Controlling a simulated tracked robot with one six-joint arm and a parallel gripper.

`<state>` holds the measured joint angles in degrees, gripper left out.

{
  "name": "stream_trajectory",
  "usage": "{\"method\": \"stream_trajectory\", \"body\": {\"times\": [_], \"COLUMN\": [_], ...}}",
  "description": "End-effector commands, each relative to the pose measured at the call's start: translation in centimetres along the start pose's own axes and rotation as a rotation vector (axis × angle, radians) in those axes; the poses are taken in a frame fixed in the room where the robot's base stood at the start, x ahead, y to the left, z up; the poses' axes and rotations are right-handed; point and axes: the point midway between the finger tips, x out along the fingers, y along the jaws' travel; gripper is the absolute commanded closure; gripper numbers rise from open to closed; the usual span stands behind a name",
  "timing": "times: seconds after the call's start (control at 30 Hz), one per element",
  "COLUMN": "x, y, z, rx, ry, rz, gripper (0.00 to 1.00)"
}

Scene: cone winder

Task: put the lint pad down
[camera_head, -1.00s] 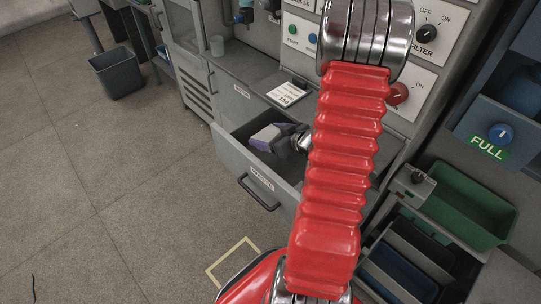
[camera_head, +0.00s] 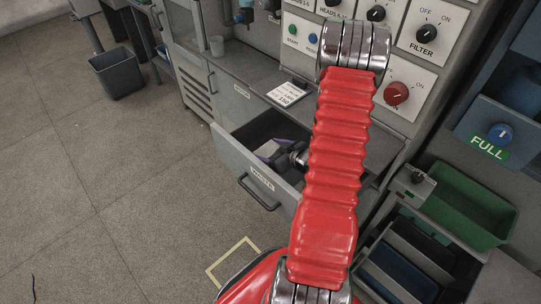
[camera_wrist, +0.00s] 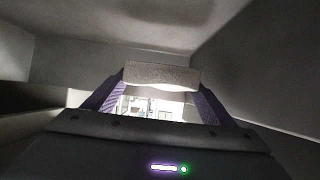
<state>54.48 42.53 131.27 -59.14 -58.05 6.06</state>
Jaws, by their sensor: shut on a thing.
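The lint pad (camera_wrist: 165,73) is a pale grey block with a speckled face. In the wrist view it sits between the purple-lined fingers of my gripper (camera_wrist: 157,88), which is shut on it. In the head view my gripper (camera_head: 273,151) is down inside the open drawer labelled WASTE (camera_head: 236,172), below the drawer's rim. The wrist view shows grey drawer walls around the pad. I cannot tell whether the pad touches the drawer floor. The red sleeve of my arm hides the drawer's right part.
A worktop with a white notice card (camera_head: 286,94) lies behind the drawer. Control knobs, including a red one (camera_head: 396,93), are on the panel above. A green tray (camera_head: 466,205) stands at right. A dark bin (camera_head: 117,73) stands on open floor at left.

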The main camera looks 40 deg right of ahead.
Motion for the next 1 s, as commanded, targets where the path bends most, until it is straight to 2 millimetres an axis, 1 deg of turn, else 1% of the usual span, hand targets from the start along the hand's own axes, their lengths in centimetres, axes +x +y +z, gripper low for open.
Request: {"method": "stream_trajectory", "body": {"times": [0.17, 0.4, 0.5, 1.0], "x": [0.3, 1.5, 1.7, 2.0], "y": [-0.1, 0.0, -0.1, 0.0], "z": [0.7, 2.8, 3.2, 3.6], "rx": [0.002, 0.001, 0.001, 0.000], "ry": [-0.002, -0.001, -0.001, -0.001], "rz": [0.000, -0.001, -0.001, 0.000], "gripper": [0.44, 0.44, 0.44, 0.44]}}
